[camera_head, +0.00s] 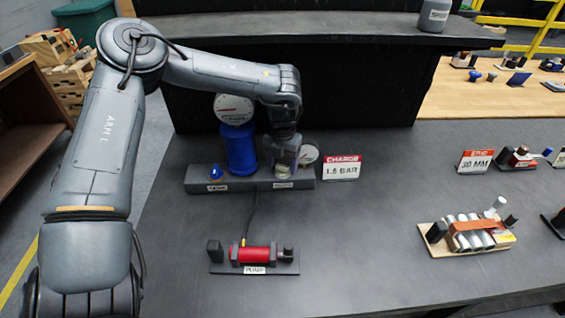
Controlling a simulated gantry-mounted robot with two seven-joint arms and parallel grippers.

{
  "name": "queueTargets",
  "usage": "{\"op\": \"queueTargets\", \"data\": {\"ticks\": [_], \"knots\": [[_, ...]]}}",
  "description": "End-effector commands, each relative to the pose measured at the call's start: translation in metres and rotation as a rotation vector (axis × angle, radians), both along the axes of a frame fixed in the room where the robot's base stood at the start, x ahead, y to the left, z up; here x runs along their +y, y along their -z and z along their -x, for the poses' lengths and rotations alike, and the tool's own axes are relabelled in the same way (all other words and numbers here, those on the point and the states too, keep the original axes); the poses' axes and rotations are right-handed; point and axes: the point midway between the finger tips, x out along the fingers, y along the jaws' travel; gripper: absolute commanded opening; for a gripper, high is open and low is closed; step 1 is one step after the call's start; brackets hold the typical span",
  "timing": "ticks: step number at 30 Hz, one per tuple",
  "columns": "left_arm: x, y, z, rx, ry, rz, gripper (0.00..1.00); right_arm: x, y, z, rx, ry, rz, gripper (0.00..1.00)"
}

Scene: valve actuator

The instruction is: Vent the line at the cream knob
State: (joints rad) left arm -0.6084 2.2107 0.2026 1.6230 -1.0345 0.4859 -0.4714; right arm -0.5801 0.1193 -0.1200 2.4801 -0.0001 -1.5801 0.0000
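The cream knob (282,171) sits on the right part of the dark manifold block (250,181), above a small white label. My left gripper (283,163) points down right over the knob and hides most of it. I cannot tell whether its fingers touch the knob or how far apart they are. A blue knob (215,172) stands at the left end of the block. A smaller gauge (309,153) is just right of my gripper. My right gripper is out of view.
A sign reading "CHARGE 1.5 BAR" (342,168) stands right of the block. A red pump (256,254) lies in front, with a cable running up to the block. A wooden fixture (467,236) sits at the right. The table (365,250) between is clear.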

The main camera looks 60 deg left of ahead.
Motion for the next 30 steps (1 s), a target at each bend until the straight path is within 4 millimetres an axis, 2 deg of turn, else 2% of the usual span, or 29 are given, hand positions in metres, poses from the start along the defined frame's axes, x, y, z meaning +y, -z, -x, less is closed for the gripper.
{"op": "queueTargets", "data": {"ticks": [9,14,30], "knots": [[0.000,-0.001,0.000,-0.001,0.001,0.001,0.72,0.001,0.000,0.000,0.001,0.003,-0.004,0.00],[0.000,-0.011,-0.001,-0.003,0.001,-0.001,0.72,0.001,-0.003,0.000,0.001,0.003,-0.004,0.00],[0.000,-0.094,-0.001,-0.002,0.001,-0.001,0.72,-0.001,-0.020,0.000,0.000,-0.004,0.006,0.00]]}}
